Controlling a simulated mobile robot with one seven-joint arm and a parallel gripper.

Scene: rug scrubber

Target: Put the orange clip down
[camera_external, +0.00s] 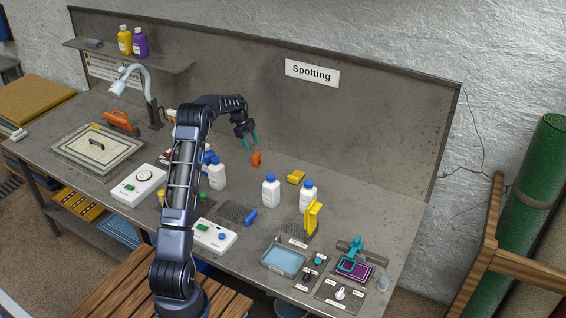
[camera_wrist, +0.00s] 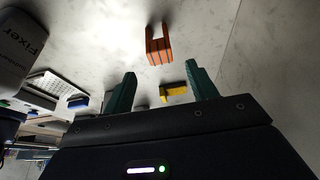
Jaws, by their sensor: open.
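The orange clip (camera_external: 257,159) rests on the grey bench near the back panel. It also shows in the wrist view (camera_wrist: 158,50), past the fingertips, with its prongs toward the top of the picture. My gripper (camera_external: 250,141) is above the bench, close to the clip in the external view. Its two green fingers are spread apart in the wrist view (camera_wrist: 160,80). Nothing is between them, and the clip appears apart from both fingers.
A yellow block (camera_external: 296,177) lies right of the clip. White bottles with blue caps (camera_external: 271,190) stand nearer the front, and another bottle (camera_external: 217,174) stands left. The back panel (camera_external: 330,125) rises behind. Bare bench surrounds the clip.

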